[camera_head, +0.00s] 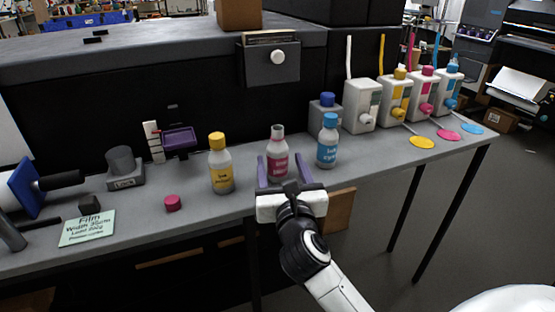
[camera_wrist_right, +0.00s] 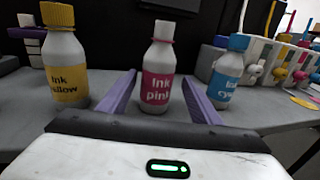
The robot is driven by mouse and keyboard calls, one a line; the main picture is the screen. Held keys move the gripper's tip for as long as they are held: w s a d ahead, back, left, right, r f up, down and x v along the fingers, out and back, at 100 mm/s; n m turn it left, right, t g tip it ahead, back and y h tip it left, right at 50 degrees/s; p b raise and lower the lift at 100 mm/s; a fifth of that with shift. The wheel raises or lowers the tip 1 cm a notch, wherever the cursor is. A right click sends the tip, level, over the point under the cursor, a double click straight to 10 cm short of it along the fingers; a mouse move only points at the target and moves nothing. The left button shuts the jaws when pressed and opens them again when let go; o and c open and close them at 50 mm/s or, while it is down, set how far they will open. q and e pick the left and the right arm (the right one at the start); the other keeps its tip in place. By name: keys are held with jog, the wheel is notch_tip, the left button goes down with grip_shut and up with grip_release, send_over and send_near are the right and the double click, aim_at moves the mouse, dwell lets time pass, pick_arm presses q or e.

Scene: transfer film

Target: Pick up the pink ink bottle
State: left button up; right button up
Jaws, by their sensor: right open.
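The pink ink bottle (camera_head: 278,157) stands upright on the grey table, white with a pink label. Its top looks uncapped, with a bare pale neck. In the right wrist view the pink ink bottle (camera_wrist_right: 158,82) stands straight ahead, in the gap between the finger tips. My right gripper (camera_head: 281,166) is open at the table's front edge, its purple fingers pointing at the bottle, one on each side. In the right wrist view, my right gripper (camera_wrist_right: 160,84) holds nothing. My left gripper is not in view.
A yellow ink bottle (camera_head: 221,165) stands left of the pink one, a cyan ink bottle (camera_head: 327,143) to its right. A pink cap (camera_head: 173,203) lies on the table (camera_head: 210,208). Several ink tanks (camera_head: 361,106) stand at the back right.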

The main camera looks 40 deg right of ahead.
aim_at(275, 152)
jog(key=x, duration=0.5)
jog(key=shift+w+f, duration=0.1)
jog(key=shift+w, duration=0.35)
jog(key=shift+a, duration=0.1)
jog(key=shift+c, duration=0.4)
jog(key=c, duration=1.1)
jog(key=shift+c, duration=0.5)
